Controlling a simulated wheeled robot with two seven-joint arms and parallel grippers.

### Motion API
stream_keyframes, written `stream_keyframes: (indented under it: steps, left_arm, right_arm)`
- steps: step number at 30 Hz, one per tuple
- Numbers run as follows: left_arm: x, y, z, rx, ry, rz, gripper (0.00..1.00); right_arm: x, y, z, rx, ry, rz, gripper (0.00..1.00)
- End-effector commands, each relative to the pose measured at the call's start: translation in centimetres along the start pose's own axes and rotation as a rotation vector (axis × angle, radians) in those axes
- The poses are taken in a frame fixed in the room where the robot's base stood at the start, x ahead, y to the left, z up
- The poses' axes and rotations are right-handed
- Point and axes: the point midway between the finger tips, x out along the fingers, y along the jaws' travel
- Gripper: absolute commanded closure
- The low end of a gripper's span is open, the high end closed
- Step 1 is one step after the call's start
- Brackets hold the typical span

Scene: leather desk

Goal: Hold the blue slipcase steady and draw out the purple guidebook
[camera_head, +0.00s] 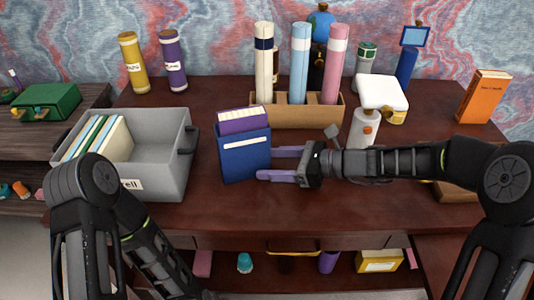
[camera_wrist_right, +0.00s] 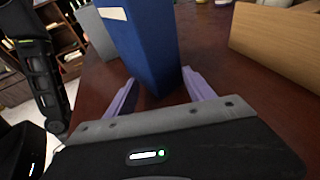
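The blue slipcase (camera_head: 246,160) stands upright near the middle of the desk, with a pale label strip on its front. The purple guidebook (camera_head: 243,125) sits in it, its top part showing above the slipcase's edge. My right gripper (camera_head: 266,165) is open at the slipcase's right side, its purple fingers spread and pointing at it. In the right wrist view, the slipcase (camera_wrist_right: 143,45) rises just ahead, its lower near corner between the fingertips (camera_wrist_right: 159,78); I cannot tell whether they touch it. My left arm comes in at the lower left; its gripper is out of view.
A grey bin (camera_head: 160,165) with several books stands left of the slipcase. A wooden holder (camera_head: 325,112) with rolled tubes stands behind it. A white bottle (camera_head: 362,130) and a white-topped lamp-like object (camera_head: 382,92) stand behind my right arm. The desk in front of the slipcase is clear.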

Motion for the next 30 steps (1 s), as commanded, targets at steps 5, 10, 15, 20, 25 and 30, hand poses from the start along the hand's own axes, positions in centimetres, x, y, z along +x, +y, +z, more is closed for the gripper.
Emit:
stream_keyframes:
  steps: [5, 10, 15, 20, 25, 30]
  left_arm:
    - [0.0, 0.0, 0.0, 0.0, 0.0, 0.0, 0.68]
    - [0.0, 0.0, 0.0, 0.0, 0.0, 0.0, 0.68]
    - [0.0, 0.0, 0.0, 0.0, 0.0, 0.0, 0.68]
    - [0.0, 0.0, 0.0, 0.0, 0.0, 0.0, 0.68]
    - [0.0, 0.0, 0.01, 0.0, 0.0, 0.0, 0.68]
    - [0.0, 0.0, 0.01, 0.0, 0.0, 0.0, 0.68]
  right_arm:
    - [0.03, 0.07, 0.01, 0.0, 0.0, 0.002, 0.54]
    - [0.02, 0.06, 0.01, 0.0, 0.0, 0.002, 0.68]
    - [0.01, 0.05, 0.01, 0.0, 0.0, 0.001, 0.82]
    - [0.01, 0.04, 0.01, 0.0, -0.001, 0.001, 0.95]
    - [0.01, 0.04, 0.02, 0.0, -0.001, 0.001, 1.0]
    - [0.01, 0.05, 0.02, 0.0, -0.001, 0.001, 1.0]
